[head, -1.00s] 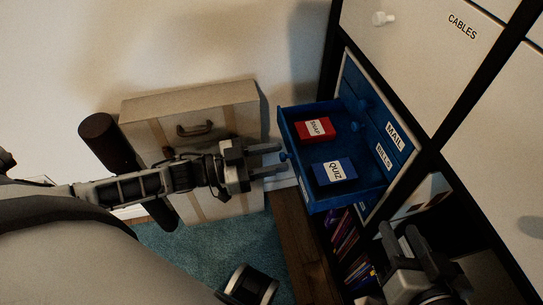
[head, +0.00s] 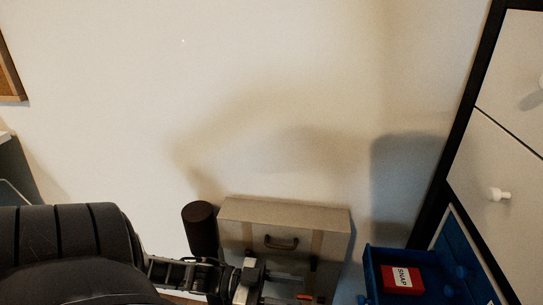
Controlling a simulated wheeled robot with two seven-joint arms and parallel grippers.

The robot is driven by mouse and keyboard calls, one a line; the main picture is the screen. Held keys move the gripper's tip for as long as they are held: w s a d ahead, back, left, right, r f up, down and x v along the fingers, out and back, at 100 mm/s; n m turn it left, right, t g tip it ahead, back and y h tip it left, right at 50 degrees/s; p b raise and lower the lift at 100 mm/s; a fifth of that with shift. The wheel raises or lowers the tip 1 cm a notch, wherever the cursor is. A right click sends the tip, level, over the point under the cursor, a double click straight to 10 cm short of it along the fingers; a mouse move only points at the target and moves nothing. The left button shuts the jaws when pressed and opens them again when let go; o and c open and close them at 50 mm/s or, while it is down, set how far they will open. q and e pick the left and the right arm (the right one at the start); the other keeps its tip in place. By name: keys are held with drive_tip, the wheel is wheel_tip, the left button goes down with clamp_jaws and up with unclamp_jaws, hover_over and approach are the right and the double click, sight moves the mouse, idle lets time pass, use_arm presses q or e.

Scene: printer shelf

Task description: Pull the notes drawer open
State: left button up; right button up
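A blue drawer (head: 373,283) stands pulled out from the shelf unit at the bottom right of the head view. Its near part is cut off by the picture's lower edge. A red box marked SNAP (head: 403,280) lies inside it. No notes label is readable in this view. My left gripper (head: 300,288) is at the bottom edge, left of the drawer and apart from it. Its two fingers are spread, with nothing seen between them. My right gripper is out of view.
A beige suitcase (head: 330,218) with a dark handle stands against the wall behind my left gripper. A dark brown cylinder (head: 200,228) is left of it. White doors with round knobs (head: 499,194) rise at the right.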

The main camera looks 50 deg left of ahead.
use_arm(q)
drive_tip(key=v, duration=0.3)
drive_tip(key=shift+s+a, duration=0.2)
drive_tip(key=shift+s, duration=0.1)
idle(0.4)
